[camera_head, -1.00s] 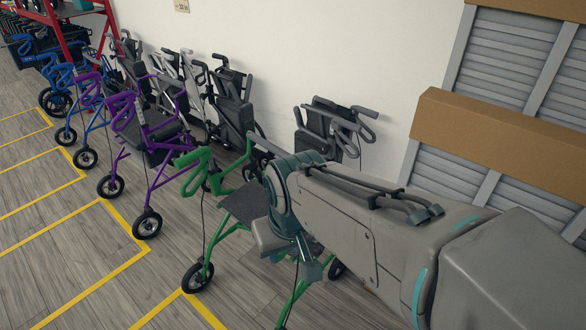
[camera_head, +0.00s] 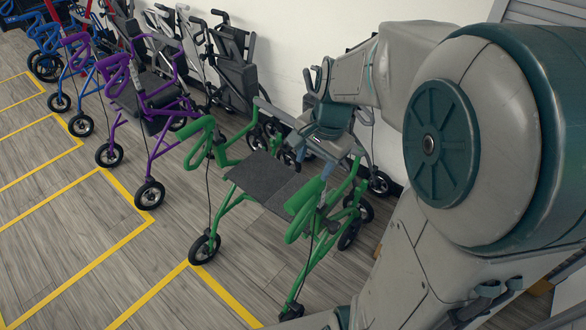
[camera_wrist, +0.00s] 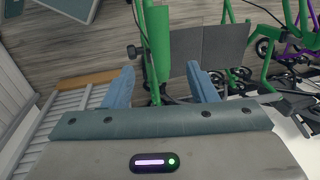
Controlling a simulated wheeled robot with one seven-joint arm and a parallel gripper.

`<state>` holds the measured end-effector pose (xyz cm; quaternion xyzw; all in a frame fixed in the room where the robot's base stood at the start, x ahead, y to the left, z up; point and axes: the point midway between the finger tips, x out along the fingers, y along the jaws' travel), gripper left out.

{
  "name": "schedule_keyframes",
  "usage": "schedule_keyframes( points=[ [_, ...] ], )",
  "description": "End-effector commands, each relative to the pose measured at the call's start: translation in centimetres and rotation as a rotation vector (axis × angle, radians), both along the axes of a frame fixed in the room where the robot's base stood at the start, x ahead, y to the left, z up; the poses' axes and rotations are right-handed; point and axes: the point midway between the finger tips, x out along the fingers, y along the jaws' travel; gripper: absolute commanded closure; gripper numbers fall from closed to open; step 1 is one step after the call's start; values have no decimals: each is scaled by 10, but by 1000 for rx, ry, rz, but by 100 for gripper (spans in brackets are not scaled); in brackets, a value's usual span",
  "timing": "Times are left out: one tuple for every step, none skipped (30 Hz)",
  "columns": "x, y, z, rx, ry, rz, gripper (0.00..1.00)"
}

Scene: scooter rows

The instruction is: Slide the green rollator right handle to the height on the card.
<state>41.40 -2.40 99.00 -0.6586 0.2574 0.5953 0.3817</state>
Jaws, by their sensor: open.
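The green rollator (camera_head: 238,200) stands on the wood floor, with a dark grey seat (camera_head: 265,180) and two green handles. One handle (camera_head: 203,140) is at the far left of its frame. The nearer handle (camera_head: 303,208) is on the right, just below my gripper (camera_head: 325,185). In the wrist view, my gripper (camera_wrist: 160,72) is open, its two blue fingers spread. A green upright part of the rollator (camera_wrist: 158,42) shows between and beyond the fingertips. I cannot tell whether a finger touches it. My arm hides part of the rollator's back. No card shows now.
A purple rollator (camera_head: 148,105) stands left of the green one, with blue rollators (camera_head: 50,45) beyond. Folded dark rollators (camera_head: 235,70) line the white wall (camera_head: 285,30). Yellow lines (camera_head: 115,243) mark the floor. The front left floor is clear.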

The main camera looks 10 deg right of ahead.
Motion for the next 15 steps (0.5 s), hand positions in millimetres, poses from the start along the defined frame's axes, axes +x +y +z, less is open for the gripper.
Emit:
schedule_keyframes(
  points=[
    [0,1,-7,1,5,1,48],
    [1,2,-12,1,6,2,48],
    [2,3,-19,1,6,3,48],
    [2,4,-24,1,7,4,48],
    [3,5,-31,1,7,4,48],
    [4,6,-39,1,8,5,48],
    [5,7,-46,1,8,5,48],
    [6,8,-53,1,7,5,48],
    [8,9,-61,1,7,6,48],
    [9,10,-68,1,8,6,48],
    [10,11,-74,0,8,6,48],
    [11,11,-82,1,7,6,48],
    [12,12,-88,1,7,6,48],
    [13,13,-93,0,6,7,48],
    [14,13,-100,-1,7,7,48]
  ],
)
